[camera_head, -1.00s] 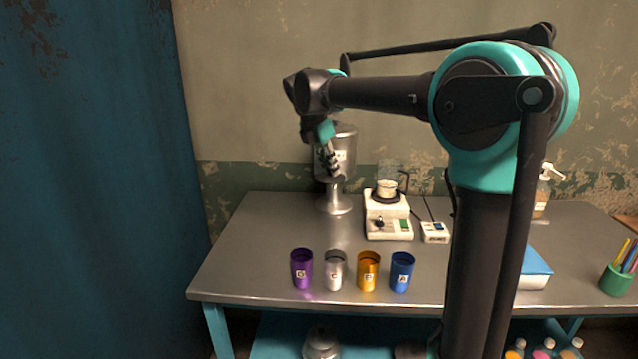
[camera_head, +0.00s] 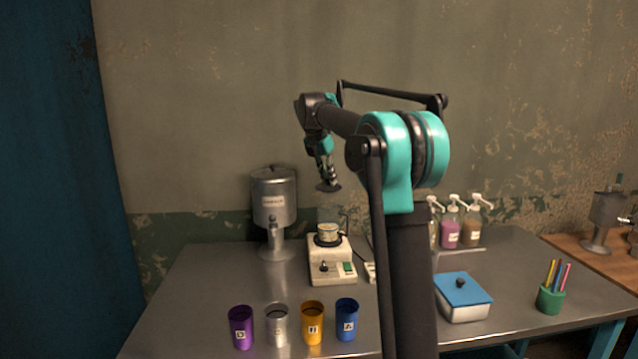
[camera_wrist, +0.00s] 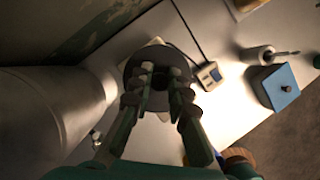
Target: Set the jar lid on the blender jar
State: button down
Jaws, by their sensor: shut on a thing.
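The blender jar (camera_head: 328,231) is clear with a handle on its right and pale contents. It stands on the white blender base (camera_head: 331,268) on the metal table. My gripper (camera_head: 327,177) is shut on the dark round jar lid (camera_head: 328,187), held roughly level above the jar with a clear gap. In the wrist view the lid (camera_wrist: 160,56) is a dark disc between my fingertips (camera_wrist: 161,78). It hides the jar there, and only pale edges of the base show around it.
A tall metal dispenser (camera_head: 273,205) stands close left of the blender. Purple (camera_head: 241,328), silver (camera_head: 277,325), orange (camera_head: 313,323) and blue (camera_head: 347,319) cups line the front. A blue-lidded box (camera_head: 462,297), a green pen holder (camera_head: 550,299) and pump bottles (camera_head: 450,229) are at right.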

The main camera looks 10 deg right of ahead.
notch_tip(320, 180, down, 6)
dwell(0.7)
jog(key=shift+f, duration=0.15)
dwell(0.8)
jog(key=c, duration=0.9)
grip_release()
jog(key=shift+r, duration=3)
